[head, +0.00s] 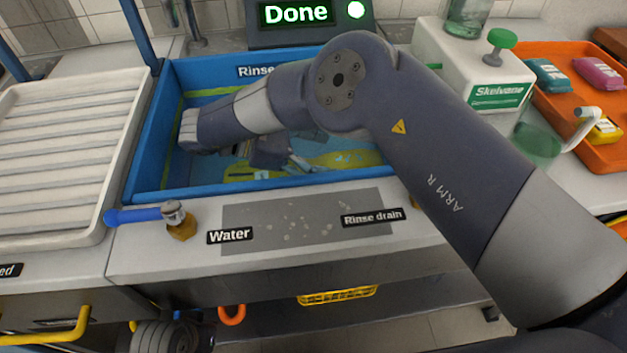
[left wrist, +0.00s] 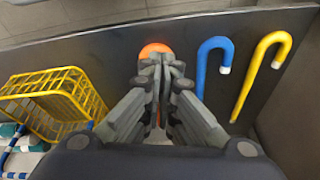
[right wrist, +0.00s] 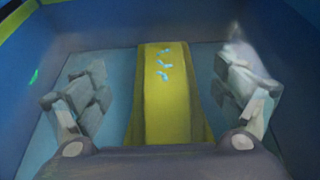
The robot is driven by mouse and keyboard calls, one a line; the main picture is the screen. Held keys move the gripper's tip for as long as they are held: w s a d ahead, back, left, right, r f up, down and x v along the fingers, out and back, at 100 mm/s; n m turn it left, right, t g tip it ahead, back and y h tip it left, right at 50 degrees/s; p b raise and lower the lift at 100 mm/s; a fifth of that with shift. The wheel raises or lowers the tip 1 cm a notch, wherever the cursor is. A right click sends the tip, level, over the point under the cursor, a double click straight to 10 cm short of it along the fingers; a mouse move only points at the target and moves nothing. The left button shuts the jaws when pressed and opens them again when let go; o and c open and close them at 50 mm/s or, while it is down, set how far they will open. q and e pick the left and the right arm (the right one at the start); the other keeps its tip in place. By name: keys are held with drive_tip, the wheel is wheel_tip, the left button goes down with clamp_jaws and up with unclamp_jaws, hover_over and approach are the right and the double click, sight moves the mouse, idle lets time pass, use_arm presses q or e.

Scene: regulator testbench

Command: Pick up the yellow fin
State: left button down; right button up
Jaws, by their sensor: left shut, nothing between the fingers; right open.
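The yellow fin (head: 345,159) lies in the blue rinse basin (head: 148,150), partly hidden by my right arm in the head view. In the right wrist view the yellow fin (right wrist: 168,105) runs lengthwise between the fingers, with small light-blue marks near its far end. My right gripper (right wrist: 172,90) is open, with one finger on each side of the fin; it reaches down into the basin (head: 275,155). I cannot tell whether the fingers touch it. My left gripper (left wrist: 162,65) is shut and empty below the counter, in front of an orange hook (left wrist: 155,49).
A white ribbed drying tray (head: 70,150) stands left of the basin. A blue-handled water valve (head: 150,215) is at the counter front. A white Skelvane box (head: 470,75) and an orange tray (head: 560,55) are at right. A blue hook (left wrist: 205,65), yellow hook (left wrist: 262,70) and yellow basket (left wrist: 60,100) are near my left gripper.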

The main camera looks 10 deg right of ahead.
sight(362, 162)
drive_tip(key=shift+x, duration=0.95)
drive_tip(key=x, duration=0.4)
drive_tip(key=shift+s+d+f, duration=0.25)
drive_tip(key=shift+d+f, duration=0.2)
drive_tip(key=shift+d, duration=0.3)
drive_tip(key=c, duration=1.5)
use_arm(q)
drive_tip(key=shift+v, duration=0.9)
use_arm(e)
drive_tip(key=shift+c, duration=0.2)
drive_tip(key=shift+w, duration=0.15)
